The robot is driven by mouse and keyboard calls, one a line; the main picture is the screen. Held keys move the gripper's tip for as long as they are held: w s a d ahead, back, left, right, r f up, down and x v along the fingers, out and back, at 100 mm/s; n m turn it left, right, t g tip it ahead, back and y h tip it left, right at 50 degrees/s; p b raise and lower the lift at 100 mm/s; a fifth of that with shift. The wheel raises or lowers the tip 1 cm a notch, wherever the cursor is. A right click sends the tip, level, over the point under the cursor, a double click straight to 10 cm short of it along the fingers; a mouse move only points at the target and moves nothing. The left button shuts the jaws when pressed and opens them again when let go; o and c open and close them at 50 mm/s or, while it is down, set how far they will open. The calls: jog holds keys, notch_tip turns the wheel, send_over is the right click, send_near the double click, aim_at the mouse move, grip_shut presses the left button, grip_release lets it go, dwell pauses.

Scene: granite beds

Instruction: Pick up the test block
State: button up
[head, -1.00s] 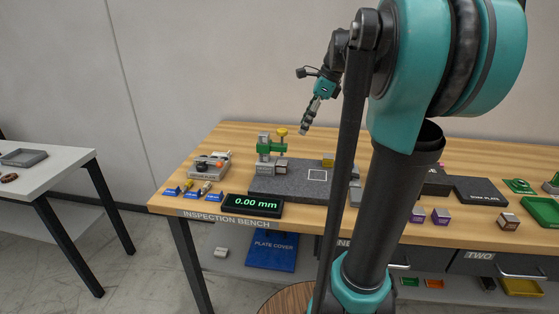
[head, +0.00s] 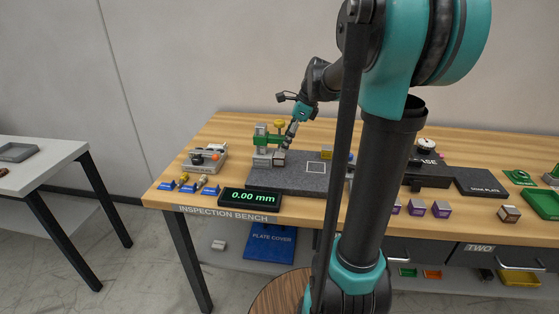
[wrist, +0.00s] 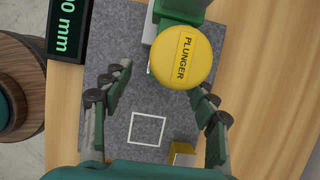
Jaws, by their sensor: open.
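A small grey block (head: 279,158), which seems to be the test block, sits on the granite plate (head: 318,182) at the foot of a green gauge stand (head: 267,141) in the head view. My gripper (head: 287,146) is just above the block, its fingers pointing down, though the exact gap is unclear. In the wrist view my gripper (wrist: 162,85) is open, with a finger on each side and nothing visibly held. The yellow plunger knob (wrist: 187,57) covers much of the space between the fingertips. The block is mostly or wholly hidden in that view.
A 0.00 mm display (head: 250,199) stands in front of the plate. A yellow block (head: 326,153) stands on the plate near a white outlined square (wrist: 146,129). A grey fixture (head: 205,158) and blue-tagged small parts are at left. Purple blocks (head: 416,208) are at right.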

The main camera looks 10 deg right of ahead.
aim_at(280, 155)
jog(key=shift+x, duration=2.7)
jog(key=shift+w+d, duration=0.1)
jog(key=shift+w, duration=0.05)
jog(key=shift+c, duration=0.2)
grip_shut()
